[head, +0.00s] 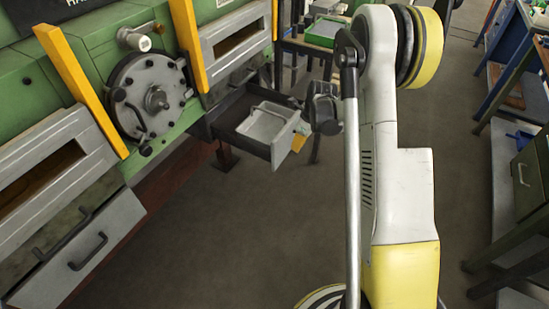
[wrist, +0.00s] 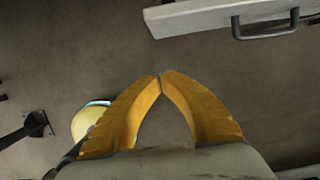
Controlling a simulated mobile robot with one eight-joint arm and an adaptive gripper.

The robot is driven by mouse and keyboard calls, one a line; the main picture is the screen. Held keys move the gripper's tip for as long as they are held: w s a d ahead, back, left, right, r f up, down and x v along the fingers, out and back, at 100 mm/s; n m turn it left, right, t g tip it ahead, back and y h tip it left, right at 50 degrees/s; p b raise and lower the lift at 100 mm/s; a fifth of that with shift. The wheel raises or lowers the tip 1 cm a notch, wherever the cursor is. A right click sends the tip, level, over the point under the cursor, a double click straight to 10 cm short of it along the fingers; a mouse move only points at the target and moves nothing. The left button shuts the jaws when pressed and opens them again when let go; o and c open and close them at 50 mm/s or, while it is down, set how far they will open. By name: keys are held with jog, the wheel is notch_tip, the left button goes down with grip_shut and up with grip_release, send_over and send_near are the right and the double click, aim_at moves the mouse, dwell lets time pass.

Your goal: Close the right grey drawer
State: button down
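The right grey drawer (head: 285,148) stands pulled out from the green machine in the head view, with a dark inside and a light grey front. In the wrist view its pale front panel (wrist: 195,17) and dark bar handle (wrist: 266,30) show at the top right. My gripper (head: 299,142) is just outside that drawer front, partly hidden behind it in the head view. In the wrist view my gripper (wrist: 160,76) has its yellow fingertips together with nothing between them. The fingertips are apart from the panel and handle.
A grey tray-like object (head: 266,124) sits in the open drawer. The left grey drawer (head: 80,250) with its dark handle is at the lower left. A table with a green-rimmed tray (head: 322,32) stands behind. Workbenches line the right side. The floor between is clear.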

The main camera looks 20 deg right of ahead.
aim_at(281, 157)
jog(key=shift+w+a+f+b, duration=0.65)
jog(key=shift+w+f+b, duration=0.25)
jog(key=shift+f, duration=0.75)
jog(key=shift+w+a+f+b, duration=0.75)
jog(key=shift+f+b, duration=0.3)
jog(key=shift+f, duration=0.55)
jog(key=shift+w+a+f+b, duration=0.6)
jog(key=shift+w+f+b, duration=0.3)
jog(key=shift+f, duration=0.75)
